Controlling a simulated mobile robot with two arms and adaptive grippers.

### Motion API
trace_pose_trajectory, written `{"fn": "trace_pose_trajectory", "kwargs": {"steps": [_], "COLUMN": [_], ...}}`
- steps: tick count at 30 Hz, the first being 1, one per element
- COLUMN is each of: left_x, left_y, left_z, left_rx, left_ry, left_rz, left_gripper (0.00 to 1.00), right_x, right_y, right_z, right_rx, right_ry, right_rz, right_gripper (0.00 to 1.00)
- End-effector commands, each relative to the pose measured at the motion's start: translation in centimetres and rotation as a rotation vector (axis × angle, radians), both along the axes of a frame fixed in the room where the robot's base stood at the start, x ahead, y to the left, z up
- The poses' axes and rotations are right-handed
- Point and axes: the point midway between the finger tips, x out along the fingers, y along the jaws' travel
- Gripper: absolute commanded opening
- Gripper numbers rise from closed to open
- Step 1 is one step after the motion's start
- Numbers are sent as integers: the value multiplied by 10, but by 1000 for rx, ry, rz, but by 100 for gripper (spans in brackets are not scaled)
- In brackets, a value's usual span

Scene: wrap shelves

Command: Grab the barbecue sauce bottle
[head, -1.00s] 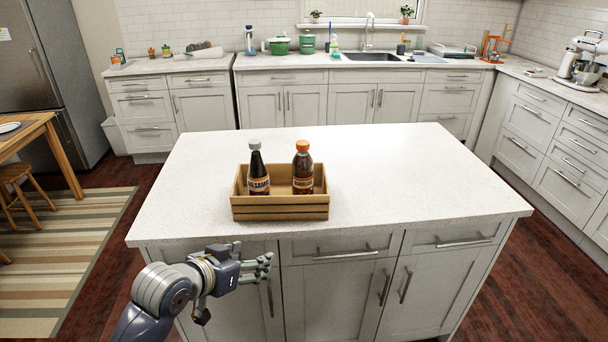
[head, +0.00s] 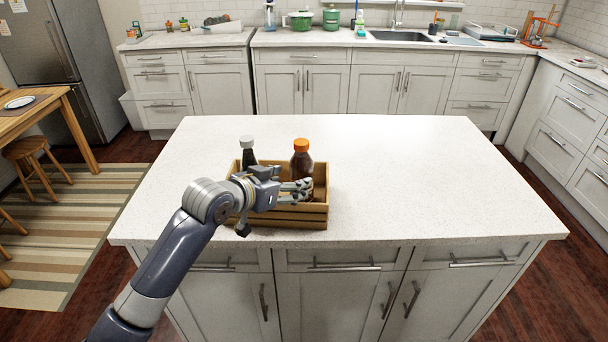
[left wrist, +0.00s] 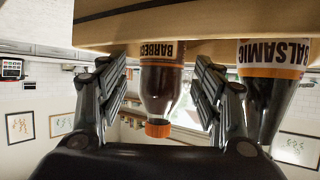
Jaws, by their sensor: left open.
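The barbecue sauce bottle (head: 302,163), dark brown with an orange cap, stands upright in a wooden crate (head: 300,218) on the island. My left gripper (head: 297,189) is in front of it at the crate, hiding its lower part in the head view. In the left wrist view, which is upside down, the barbecue bottle (left wrist: 160,88) shows between the two open fingers (left wrist: 163,80). My right gripper is not in view.
A balsamic bottle (head: 247,156) with a grey cap stands beside it in the crate, partly behind my left gripper. It also shows in the left wrist view (left wrist: 268,88), just outside one finger. The white countertop (head: 430,180) is clear to the right.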

Motion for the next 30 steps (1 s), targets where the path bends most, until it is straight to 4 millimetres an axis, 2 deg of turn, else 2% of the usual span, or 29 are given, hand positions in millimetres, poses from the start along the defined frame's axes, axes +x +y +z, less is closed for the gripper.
{"fn": "trace_pose_trajectory", "kwargs": {"steps": [3, 6, 11, 18, 24, 30], "left_x": [11, 16, 21, 41, 54, 56], "left_y": [-7, -10, -13, -24, -33, -34], "left_z": [-5, -9, -12, -27, -35, -38], "left_rx": [-1, -1, -1, -1, -1, 1], "left_ry": [1, -1, 1, 2, 0, -1], "left_rz": [1, 0, 0, 1, 0, 0], "left_gripper": [61, 61, 61, 61, 61, 61], "right_x": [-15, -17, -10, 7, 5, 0], "right_y": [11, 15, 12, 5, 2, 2], "right_z": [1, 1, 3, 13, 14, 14], "right_rx": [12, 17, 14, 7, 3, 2], "right_ry": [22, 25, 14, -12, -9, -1], "right_rz": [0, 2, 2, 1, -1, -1], "right_gripper": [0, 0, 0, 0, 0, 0]}}
